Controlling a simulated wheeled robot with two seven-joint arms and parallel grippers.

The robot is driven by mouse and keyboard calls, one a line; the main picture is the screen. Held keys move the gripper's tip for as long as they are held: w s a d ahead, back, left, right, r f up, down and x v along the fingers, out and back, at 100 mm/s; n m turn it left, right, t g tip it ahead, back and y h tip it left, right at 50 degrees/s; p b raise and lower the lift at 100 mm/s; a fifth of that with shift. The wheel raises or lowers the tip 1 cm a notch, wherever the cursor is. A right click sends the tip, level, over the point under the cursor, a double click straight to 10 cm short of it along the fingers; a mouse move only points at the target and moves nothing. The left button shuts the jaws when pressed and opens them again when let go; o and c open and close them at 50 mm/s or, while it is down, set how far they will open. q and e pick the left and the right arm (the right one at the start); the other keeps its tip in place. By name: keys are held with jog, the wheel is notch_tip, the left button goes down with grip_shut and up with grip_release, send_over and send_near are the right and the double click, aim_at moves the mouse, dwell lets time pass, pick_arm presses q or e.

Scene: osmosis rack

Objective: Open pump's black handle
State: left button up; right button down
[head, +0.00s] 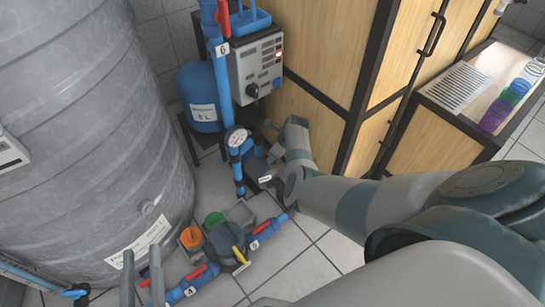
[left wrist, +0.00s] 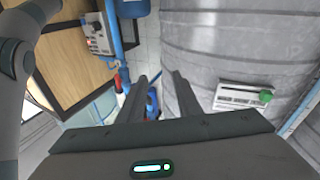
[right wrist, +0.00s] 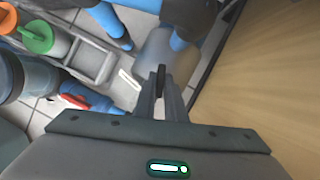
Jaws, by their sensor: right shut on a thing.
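In the right wrist view, the two fingers of my right gripper (right wrist: 162,82) are close together on a small black handle (right wrist: 160,76). The handle stands in front of a rounded grey pump body (right wrist: 168,52) with blue pipe above it. In the head view, my right arm reaches down beside the wooden cabinet to the pump area behind the blue pipe, and the arm mostly hides the handle there. My left gripper (head: 142,276) is low at the left in the head view. Its fingers are apart and empty in the left wrist view (left wrist: 158,92).
A large grey tank (head: 85,130) fills the left. A wooden cabinet (head: 318,50) stands close beside my right arm. A control box (head: 257,65), a pressure gauge (head: 237,137), blue pipes and a red valve handle (head: 196,273) surround the area. Some floor tiles (head: 305,265) are bare.

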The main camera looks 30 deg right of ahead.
jog(key=shift+d+n, duration=0.1)
jog(key=shift+n, duration=0.5)
jog(key=shift+n+g+y, duration=0.3)
jog(key=shift+n+y, duration=0.1)
jog(key=shift+n, duration=0.3)
jog(key=shift+n+b, duration=0.35)
jog(key=shift+n, duration=0.25)
pick_arm(q)
jog(key=shift+s+d+r+t+h, duration=0.15)
jog(key=shift+s+r+t, duration=0.1)
jog(key=shift+r+t, duration=0.25)
jog(key=shift+s+a+r+t+h, duration=0.1)
jog(key=shift+s+r+t, duration=0.2)
jog(key=shift+r, duration=0.45)
jog(key=shift+s+d+r+t+h, duration=0.15)
jog(key=shift+s+r+t, duration=0.1)
jog(key=shift+r+t, duration=0.25)
pick_arm(e)
jog(key=shift+w+n+g+y, duration=0.1)
jog(key=shift+n+g+y, duration=0.3)
jog(key=shift+n, duration=0.3)
pick_arm(q)
jog(key=shift+a+r, duration=0.1)
pick_arm(e)
jog(key=c, duration=1.8)
grip_release()
pick_arm(q)
jog(key=shift+r, duration=0.1)
